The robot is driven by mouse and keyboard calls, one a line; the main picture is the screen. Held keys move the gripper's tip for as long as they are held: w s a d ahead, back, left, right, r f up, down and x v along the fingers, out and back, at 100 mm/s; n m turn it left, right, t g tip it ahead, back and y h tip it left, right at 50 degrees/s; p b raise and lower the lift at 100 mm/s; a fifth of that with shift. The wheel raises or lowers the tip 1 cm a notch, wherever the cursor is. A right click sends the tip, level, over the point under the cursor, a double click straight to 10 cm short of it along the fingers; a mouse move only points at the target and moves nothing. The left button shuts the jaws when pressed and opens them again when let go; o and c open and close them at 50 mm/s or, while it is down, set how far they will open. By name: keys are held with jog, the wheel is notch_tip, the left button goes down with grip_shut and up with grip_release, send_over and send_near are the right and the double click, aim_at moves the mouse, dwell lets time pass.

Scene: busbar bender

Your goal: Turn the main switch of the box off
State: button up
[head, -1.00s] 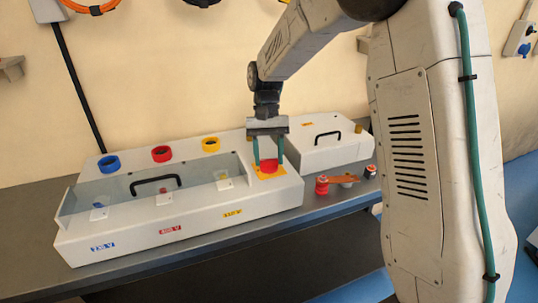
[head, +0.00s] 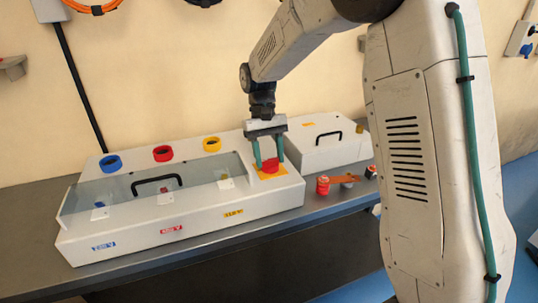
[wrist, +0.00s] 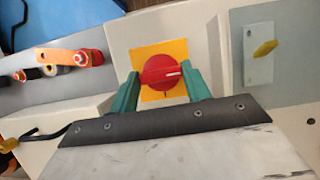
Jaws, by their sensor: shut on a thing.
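The main switch is a round red knob (head: 270,165) on a yellow plate (head: 262,176) at the right end of the long white box (head: 150,240). My gripper (head: 267,160) reaches down from above, its two green fingers on either side of the knob and shut on it. In the wrist view the knob (wrist: 160,71) sits between the fingertips (wrist: 160,85), on the yellow plate (wrist: 170,50). A white mark on the knob points right in that view. The fingers hide parts of the knob's sides.

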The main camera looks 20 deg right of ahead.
jog(key=o, duration=1)
jog(key=v, duration=0.7)
jog(key=shift+r, duration=0.4)
jog(key=shift+w, duration=0.2)
